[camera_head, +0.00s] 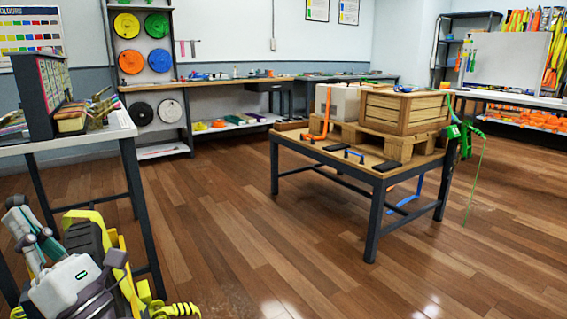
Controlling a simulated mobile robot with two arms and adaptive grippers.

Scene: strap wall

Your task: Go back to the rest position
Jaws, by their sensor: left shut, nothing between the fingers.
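My left gripper (172,309) is low at the bottom left, partly cut off by the frame edge. Its yellow ridged fingertips show near the floor area, shut and with nothing visible between them. It is beside the near left table and apart from everything on the tables. My right gripper is not in view. A wooden crate (402,112) sits on a pallet (398,148) on the middle table (330,171), with a white box (343,103) beside it.
An orange strap (322,120) hangs by the white box, and a green strap (465,140) hangs off the right side. A blue strap (405,203) shows under the table. A left table (75,142) holds a dark rack (42,90). The wooden floor (250,245) between is clear.

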